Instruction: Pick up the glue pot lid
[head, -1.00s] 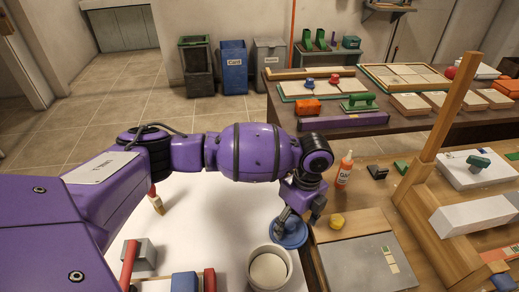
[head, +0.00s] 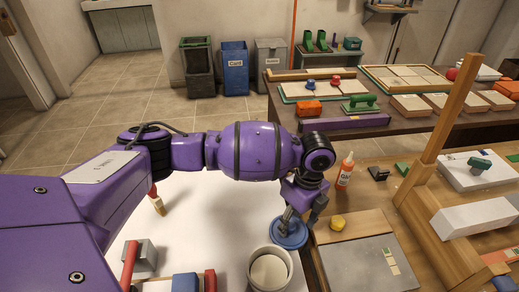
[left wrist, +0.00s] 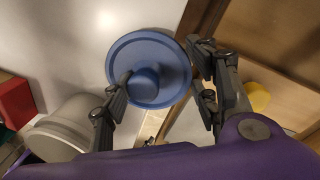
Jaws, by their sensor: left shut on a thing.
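The glue pot lid is a round blue disc (head: 290,236) with a raised knob, at the right edge of the white surface. My left gripper (head: 297,214) reaches down over the lid and is shut on it. In the left wrist view the lid (left wrist: 165,48) lies between the fingers of my left gripper (left wrist: 158,88), with its knob near the middle. I cannot tell whether the lid is raised. The open pale glue pot (head: 250,270) stands just left and in front of the lid, and shows at the left wrist view's lower left (left wrist: 62,128). My right gripper is not in view.
A yellow piece (head: 337,222) and an orange-red glue bottle (head: 345,171) are right of the lid on the wooden bench. A brush (head: 157,203) stands on the white surface (head: 215,215). A wooden frame with a tall post (head: 452,100) is at right.

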